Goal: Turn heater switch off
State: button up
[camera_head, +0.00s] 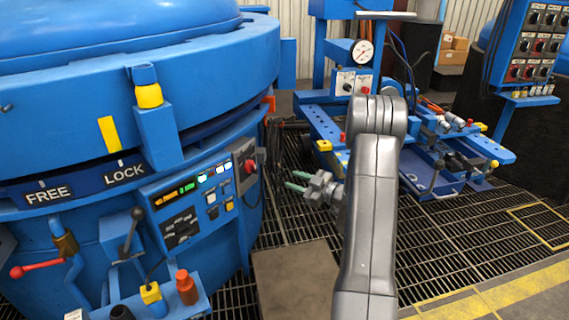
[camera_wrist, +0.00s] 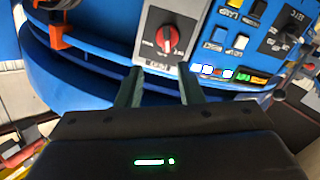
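A red rotary knob (camera_head: 250,166) sits on a grey plate at the right end of the furnace's control panel (camera_head: 178,241). In the wrist view the same red knob (camera_wrist: 168,40) has a dark round surround, with its grip roughly upright in the picture. Its label is too small to read, so I cannot tell whether it is the heater switch or which setting it has. My gripper (camera_head: 300,180) is to the right of the panel, apart from the knob. In the wrist view my gripper (camera_wrist: 160,82) is open and empty, its fingers pointing toward the knob's plate.
Lit displays (camera_head: 176,194) and small buttons fill the panel left of the knob. A blue lidded furnace (camera_head: 220,70) stands at left. A blue cart (camera_head: 325,125) with a gauge (camera_head: 362,53) stands behind my arm. Floor grating (camera_head: 290,225) lies between furnace and cart.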

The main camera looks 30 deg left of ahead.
aim_at(256, 169)
jog(key=shift+n+g+y, duration=0.3)
jog(key=shift+g, duration=0.3)
jog(key=a, duration=0.4)
jog(key=a+b, duration=0.1)
jog(key=a, duration=0.4)
jog(key=a+b, duration=0.1)
jog(key=a, duration=0.4)
jog(key=shift+w+f, duration=0.15)
jog(key=shift+w, duration=0.1)
grip_shut()
